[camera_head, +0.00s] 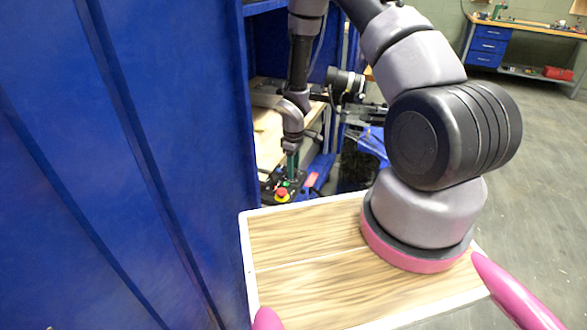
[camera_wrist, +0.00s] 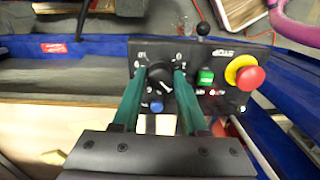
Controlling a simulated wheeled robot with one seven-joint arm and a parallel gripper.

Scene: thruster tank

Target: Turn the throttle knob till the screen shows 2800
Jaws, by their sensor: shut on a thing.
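My gripper (camera_wrist: 160,70) is shut on the black knob (camera_wrist: 159,78), with one green finger at its left and one at its right. The knob has a white pointer line slanting down to the right and white scale marks around it. It sits on the dark control panel (camera_wrist: 220,55). In the head view my gripper (camera_head: 292,168) reaches down to the panel, and the knob itself is hidden. No readable screen number shows in either view.
A black ball-topped lever (camera_wrist: 203,29) stands above. A blue wall (camera_head: 120,160) fills the left.

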